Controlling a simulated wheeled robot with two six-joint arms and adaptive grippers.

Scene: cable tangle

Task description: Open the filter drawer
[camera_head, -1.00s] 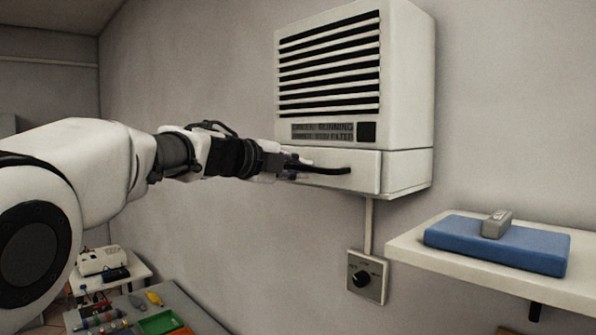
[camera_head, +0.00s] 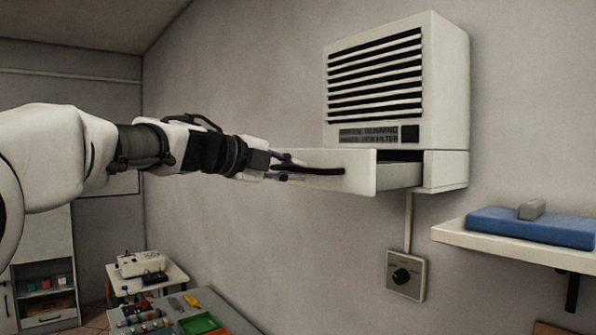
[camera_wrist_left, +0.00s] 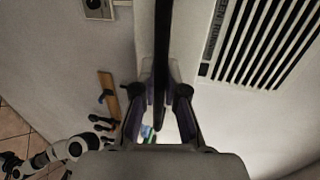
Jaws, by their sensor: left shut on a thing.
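The white filter drawer (camera_head: 358,177) stands pulled out from the bottom of the white wall unit (camera_head: 446,80). Its dark open inside shows between its front panel and the unit. A black bar handle (camera_head: 325,171) runs across the drawer front. My left gripper (camera_head: 283,170) is shut on the left part of this handle. In the left wrist view the fingers (camera_wrist_left: 160,100) close around the dark handle bar (camera_wrist_left: 162,45). My right gripper is not in the head view.
A knob switch box (camera_head: 405,275) is on the wall below the unit. A shelf (camera_head: 450,236) at right holds a blue block (camera_head: 530,228) with a small grey piece on it. A grey worktable (camera_head: 222,305) with tools stands below. The space before the drawer is otherwise clear.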

